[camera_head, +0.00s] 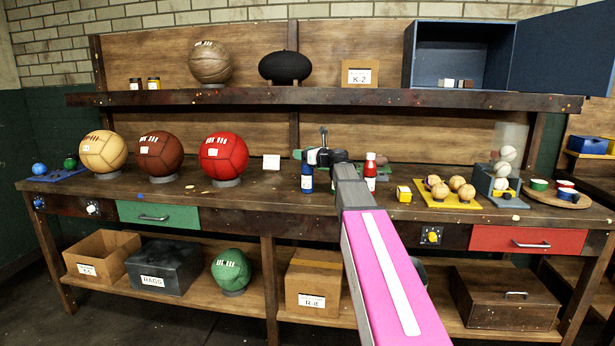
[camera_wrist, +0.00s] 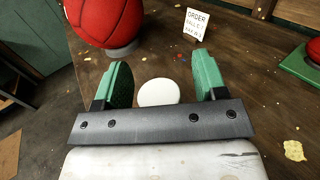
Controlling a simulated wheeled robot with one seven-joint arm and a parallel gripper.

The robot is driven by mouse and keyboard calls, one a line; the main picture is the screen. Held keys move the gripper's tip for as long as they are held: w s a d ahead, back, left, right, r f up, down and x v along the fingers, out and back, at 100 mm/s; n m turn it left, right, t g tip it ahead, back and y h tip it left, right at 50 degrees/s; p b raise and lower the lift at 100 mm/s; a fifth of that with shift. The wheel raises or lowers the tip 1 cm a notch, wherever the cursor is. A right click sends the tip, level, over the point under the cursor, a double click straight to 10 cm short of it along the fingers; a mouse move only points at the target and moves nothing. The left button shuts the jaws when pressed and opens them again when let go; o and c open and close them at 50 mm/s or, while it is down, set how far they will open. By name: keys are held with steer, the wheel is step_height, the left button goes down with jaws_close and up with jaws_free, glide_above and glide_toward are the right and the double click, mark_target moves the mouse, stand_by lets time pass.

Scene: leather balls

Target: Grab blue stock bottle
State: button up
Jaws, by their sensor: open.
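The blue bottle (camera_head: 307,183) stands upright on the workbench, left of a red bottle (camera_head: 370,174) in the head view. My gripper (camera_head: 305,156) shows small at the top of the blue bottle, with its green fingers partly visible. In the wrist view my gripper (camera_wrist: 162,80) is open, its two green fingers spread apart. A white round disc (camera_wrist: 158,92) shows between the fingers, partly cut off by the palm bar. I cannot tell for sure whether it is the bottle's top. No blue shows in the wrist view.
A red ball (camera_head: 224,156) on a stand and a white order card (camera_head: 271,162) are left of the bottle. A yellow tray (camera_head: 462,204) with small balls lies to the right. An upper shelf (camera_head: 250,96) runs above the bench. Bench wood around the bottle's front is mostly clear.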

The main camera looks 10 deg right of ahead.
steer(key=shift+c, duration=0.3)
jaws_close()
